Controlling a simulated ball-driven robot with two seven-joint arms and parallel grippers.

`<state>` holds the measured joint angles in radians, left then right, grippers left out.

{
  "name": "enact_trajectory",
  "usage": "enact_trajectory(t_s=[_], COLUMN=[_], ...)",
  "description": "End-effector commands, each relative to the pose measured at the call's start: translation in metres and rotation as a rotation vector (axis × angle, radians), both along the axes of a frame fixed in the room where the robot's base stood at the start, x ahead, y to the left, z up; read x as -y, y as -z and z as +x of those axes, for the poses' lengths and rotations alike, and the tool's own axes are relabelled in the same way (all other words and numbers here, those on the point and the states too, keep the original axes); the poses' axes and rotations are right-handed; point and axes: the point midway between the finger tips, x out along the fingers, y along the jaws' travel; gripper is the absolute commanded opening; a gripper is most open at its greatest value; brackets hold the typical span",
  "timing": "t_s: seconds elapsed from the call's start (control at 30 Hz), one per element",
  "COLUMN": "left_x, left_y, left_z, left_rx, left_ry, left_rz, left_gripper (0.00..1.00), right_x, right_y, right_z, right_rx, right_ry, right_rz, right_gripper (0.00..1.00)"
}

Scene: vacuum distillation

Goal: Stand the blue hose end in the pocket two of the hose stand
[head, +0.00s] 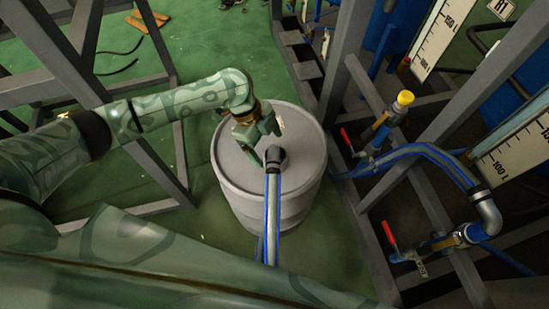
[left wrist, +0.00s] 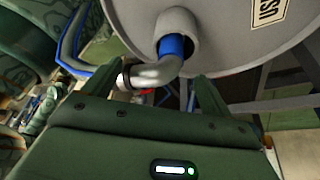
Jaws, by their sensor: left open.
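The blue-striped hose (head: 271,215) ends in a dark-banded fitting (head: 275,160) at the top of the grey drum (head: 238,168). In the left wrist view the hose end is a grey metal elbow (left wrist: 155,75), with a blue part (left wrist: 172,46) inside a round collar on the drum. My left gripper (head: 262,147) is just above the drum lid beside the hose end. In the left wrist view its fingers (left wrist: 150,88) are apart, with the elbow showing between them; I cannot tell whether they touch it. I cannot make out the hose stand or its pockets. My right gripper is not in view.
Grey frame beams (head: 362,95) stand right of the drum, with red-handled valves (head: 391,235), a yellow-capped fitting (head: 404,99) and another blue-striped hose (head: 425,153). Another grey frame (head: 165,65) stands at the left. Green floor (head: 205,225) is open left of the drum.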

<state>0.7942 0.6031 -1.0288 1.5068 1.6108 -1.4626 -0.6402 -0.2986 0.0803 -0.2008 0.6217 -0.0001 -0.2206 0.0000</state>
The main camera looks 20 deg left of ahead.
Motion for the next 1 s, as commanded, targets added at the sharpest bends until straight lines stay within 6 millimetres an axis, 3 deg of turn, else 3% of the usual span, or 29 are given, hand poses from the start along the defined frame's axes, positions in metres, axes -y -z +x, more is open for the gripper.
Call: enact_trajectory(t_s=[0.3,0.53,0.8,0.83,1.0], left_x=[0.016,0.017,0.017,0.017,0.018], left_y=[0.048,0.046,0.046,0.046,0.046], left_z=[-0.003,-0.003,-0.003,-0.004,-0.005], left_rx=[-0.005,-0.001,-0.002,-0.003,-0.005], left_ry=[0.0,-0.001,0.0,0.0,0.001], left_rz=[0.0,0.001,0.0,0.0,-0.001], left_gripper=[0.85,0.85,0.1,0.04,0.03], right_x=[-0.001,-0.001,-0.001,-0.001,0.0], right_y=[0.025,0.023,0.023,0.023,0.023], right_z=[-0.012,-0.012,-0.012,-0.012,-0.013], right_rx=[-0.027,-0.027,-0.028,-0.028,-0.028], right_ry=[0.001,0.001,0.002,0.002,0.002], right_rz=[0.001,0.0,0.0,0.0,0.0], right_gripper=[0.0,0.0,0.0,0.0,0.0])
